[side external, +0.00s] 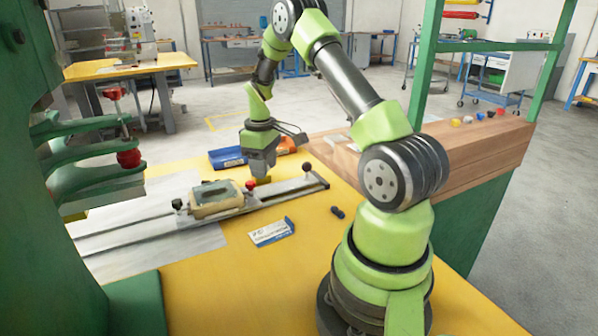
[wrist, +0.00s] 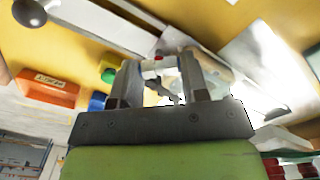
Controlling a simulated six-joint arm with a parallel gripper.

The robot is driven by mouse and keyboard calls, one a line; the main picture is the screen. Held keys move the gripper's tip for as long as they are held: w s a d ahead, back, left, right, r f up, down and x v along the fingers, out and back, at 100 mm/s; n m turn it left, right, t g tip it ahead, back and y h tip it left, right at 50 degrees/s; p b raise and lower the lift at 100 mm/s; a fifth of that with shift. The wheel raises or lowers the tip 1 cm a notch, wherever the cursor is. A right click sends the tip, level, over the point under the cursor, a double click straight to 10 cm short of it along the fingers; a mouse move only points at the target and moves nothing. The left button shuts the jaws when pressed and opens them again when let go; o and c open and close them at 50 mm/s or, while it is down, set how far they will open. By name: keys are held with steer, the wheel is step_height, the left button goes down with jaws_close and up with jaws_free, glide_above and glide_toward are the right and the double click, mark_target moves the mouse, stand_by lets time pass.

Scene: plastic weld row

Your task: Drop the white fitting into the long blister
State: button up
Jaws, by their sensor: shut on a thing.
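My gripper (side external: 262,178) points down behind the metal slide rail, near the blue and orange bins in the side external view. In the wrist view my gripper (wrist: 158,72) is shut on the white fitting (wrist: 150,68), a small white piece with a red part, held between the fingertips. The fitting cannot be made out in the side view. A beige fixture (side external: 203,211) sits on the rail left of my gripper, with a pale greenish clear piece (side external: 212,191) on top, which looks like the blister. Its inside and its length are not clear.
A blue bin (side external: 226,158) and an orange bin (wrist: 48,89) stand behind the rail. Dark and red knobs (side external: 251,185) rise from the rail. A printed card (side external: 271,232) lies on the yellow table, and a green press stands at left.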

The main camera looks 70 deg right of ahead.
mark_target(213, 183)
steer(key=w+a+m, duration=0.1)
steer(key=w+m, duration=0.2)
steer(key=w+a+m, duration=0.2)
steer(key=w, duration=0.2)
steer(key=w+a+m, duration=0.2)
steer(key=w+m, duration=0.1)
steer(key=w, duration=0.1)
steer(key=shift+m, duration=0.3)
steer(key=shift+f, duration=2)
steer(key=shift+f, duration=0.1)
steer(key=o, duration=1)
steer(key=c, duration=0.5)
